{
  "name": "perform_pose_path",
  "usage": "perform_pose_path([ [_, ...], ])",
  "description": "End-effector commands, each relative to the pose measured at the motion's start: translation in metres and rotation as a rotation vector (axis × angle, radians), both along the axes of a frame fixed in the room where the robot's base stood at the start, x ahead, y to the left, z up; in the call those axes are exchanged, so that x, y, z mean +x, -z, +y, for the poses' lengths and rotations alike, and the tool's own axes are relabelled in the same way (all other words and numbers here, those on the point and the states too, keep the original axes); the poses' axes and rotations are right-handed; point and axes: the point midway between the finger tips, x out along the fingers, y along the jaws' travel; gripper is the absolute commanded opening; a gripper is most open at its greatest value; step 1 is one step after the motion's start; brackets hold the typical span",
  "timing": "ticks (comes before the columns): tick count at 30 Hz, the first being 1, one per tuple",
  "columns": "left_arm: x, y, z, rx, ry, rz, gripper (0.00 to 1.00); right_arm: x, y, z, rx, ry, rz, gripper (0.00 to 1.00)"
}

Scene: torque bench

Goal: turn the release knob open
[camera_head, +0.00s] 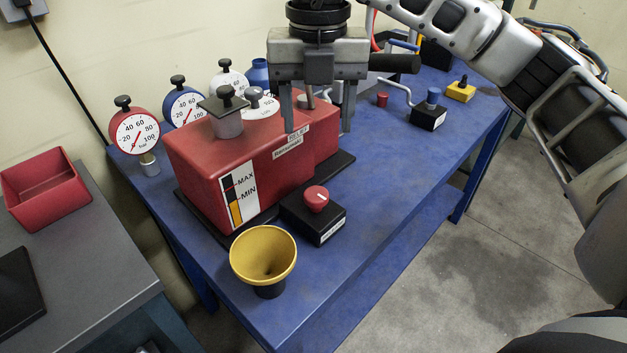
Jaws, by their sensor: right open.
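A red knob (316,198) with a white mark sits on a small black box (313,222) at the front of the blue bench. The small label on that box is not legible, so I cannot tell for sure that this is the release knob. Behind it stands a red reservoir (215,170) with a MAX/MIN level window and small labels on its side. A grey round knob or cap (306,101) shows between my fingers. My right gripper (317,128) points down over the reservoir's right part, open, with fingers wide apart. Contact cannot be told. My left gripper is not in view.
A yellow funnel (263,256) stands at the front of the blue bench (390,188). Gauges (136,134) line the back left. A crank box (428,117) and yellow block (460,91) stand to the right. Bench surface right of the black box is clear.

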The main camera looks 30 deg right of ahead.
Motion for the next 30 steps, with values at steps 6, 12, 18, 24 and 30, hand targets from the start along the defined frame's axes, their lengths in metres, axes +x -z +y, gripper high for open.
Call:
perform_pose_path([
  [6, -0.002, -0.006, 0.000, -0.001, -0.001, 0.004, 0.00, -0.001, 0.048, 0.000, 0.000, -0.002, 0.005, 0.59],
  [12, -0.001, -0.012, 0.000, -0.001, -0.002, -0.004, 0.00, -0.001, 0.090, 0.000, 0.002, -0.003, 0.006, 0.59],
  [18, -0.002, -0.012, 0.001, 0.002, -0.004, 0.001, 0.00, -0.001, 0.121, 0.001, 0.004, -0.004, 0.003, 0.59],
  [24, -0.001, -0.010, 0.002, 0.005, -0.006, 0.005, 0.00, 0.000, 0.134, 0.001, 0.004, -0.004, 0.000, 0.59],
  [30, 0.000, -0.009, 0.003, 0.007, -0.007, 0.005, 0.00, 0.000, 0.135, 0.001, 0.004, -0.004, 0.000, 0.59],
])
